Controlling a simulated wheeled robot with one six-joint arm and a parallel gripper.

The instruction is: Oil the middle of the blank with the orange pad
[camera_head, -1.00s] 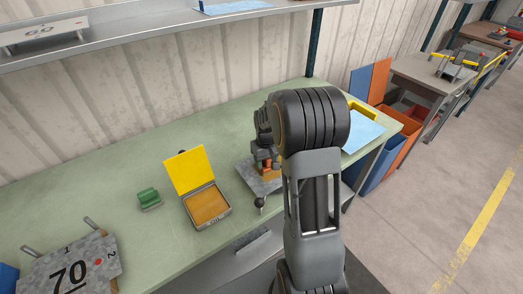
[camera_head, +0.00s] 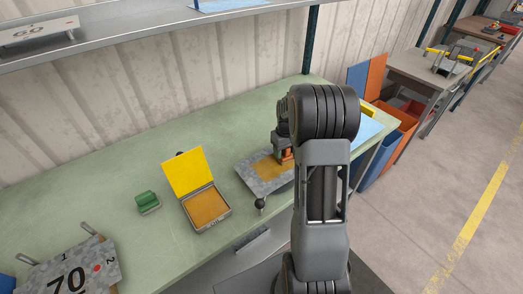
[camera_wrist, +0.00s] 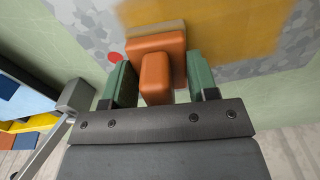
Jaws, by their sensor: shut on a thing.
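My gripper (camera_wrist: 158,85) is shut on the orange pad (camera_wrist: 155,60), with a green finger on each side of its handle. The pad also shows in the head view (camera_head: 287,155), at the right part of the blank. The blank is a mottled grey sheet (camera_head: 262,187) lying on the green bench. A brownish-orange oil patch (camera_head: 268,166) covers its middle; the patch also shows in the wrist view (camera_wrist: 235,30), beside the pad. The pad's pale underside faces the sheet; I cannot tell whether it touches. My arm hides the blank's right end.
An open box with a yellow lid (camera_head: 183,172) and an orange-brown inside stands left of the blank. A green block (camera_head: 148,202) and a plate marked 70 (camera_head: 70,272) are farther left. A black knob (camera_head: 260,203) stands at the blank's front edge.

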